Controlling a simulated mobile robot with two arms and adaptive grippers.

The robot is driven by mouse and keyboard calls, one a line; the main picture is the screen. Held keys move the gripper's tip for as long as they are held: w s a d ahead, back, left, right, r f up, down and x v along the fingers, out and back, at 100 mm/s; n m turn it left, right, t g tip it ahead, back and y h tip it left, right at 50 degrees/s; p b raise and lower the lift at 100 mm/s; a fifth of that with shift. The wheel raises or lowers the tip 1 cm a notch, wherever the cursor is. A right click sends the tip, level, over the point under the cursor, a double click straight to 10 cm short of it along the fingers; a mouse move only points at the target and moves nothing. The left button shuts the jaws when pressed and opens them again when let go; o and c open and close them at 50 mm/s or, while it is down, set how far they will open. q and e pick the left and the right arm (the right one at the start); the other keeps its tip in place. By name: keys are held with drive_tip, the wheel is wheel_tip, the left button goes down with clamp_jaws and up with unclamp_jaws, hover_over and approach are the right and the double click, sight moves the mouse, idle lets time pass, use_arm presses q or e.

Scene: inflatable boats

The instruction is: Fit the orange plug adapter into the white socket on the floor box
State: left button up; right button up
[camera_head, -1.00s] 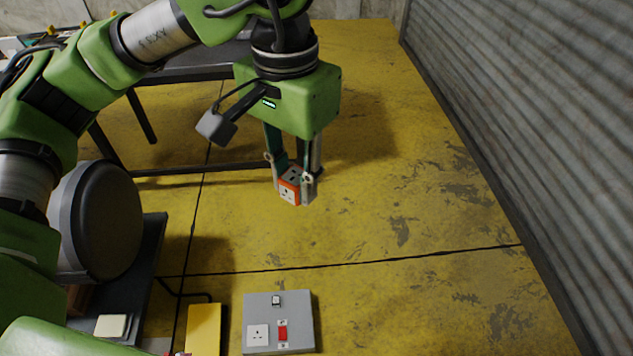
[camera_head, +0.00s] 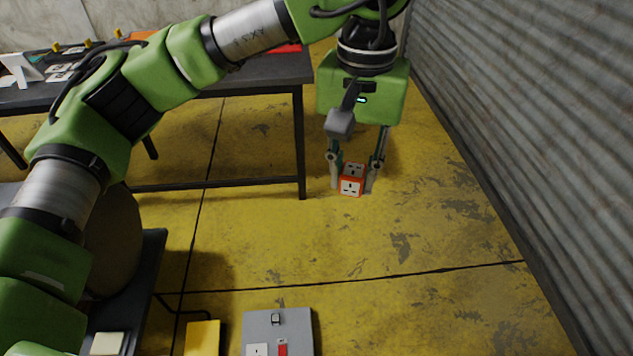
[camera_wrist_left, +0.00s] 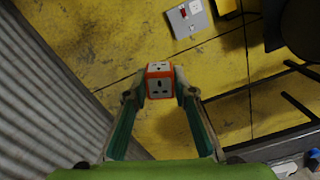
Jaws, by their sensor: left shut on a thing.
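The orange plug adapter (camera_head: 352,181) has white socket faces and sits between the fingertips of my left gripper (camera_head: 353,180). The gripper is shut on it and points down, holding it above the yellow floor. The adapter (camera_wrist_left: 159,83) also shows in the left wrist view, between both fingertips. The grey floor box (camera_head: 298,325) lies at the bottom of the head view, nearer than the adapter and to its left. Its white socket (camera_head: 257,350) is partly cut off by the frame edge. The floor box (camera_wrist_left: 187,19) shows whole in the wrist view. My right gripper is not in view.
A dark table (camera_head: 235,80) stands behind on the left, its leg left of my gripper. A corrugated metal wall (camera_head: 500,120) runs along the right. A yellow block (camera_head: 202,338) lies left of the floor box. The floor between adapter and box is clear.

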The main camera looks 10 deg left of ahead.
use_arm(q)
drive_tip(key=shift+w+d+n, duration=0.5)
drive_tip(key=shift+w+d, duration=0.45)
drive_tip(key=shift+d, duration=0.2)
drive_tip(key=s+a+f, duration=0.5)
drive_tip(key=a+f, duration=0.2)
drive_tip(key=a, duration=0.2)
drive_tip(key=s+a+f, duration=0.5)
drive_tip(key=a+f, duration=0.3)
drive_tip(key=a, duration=0.2)
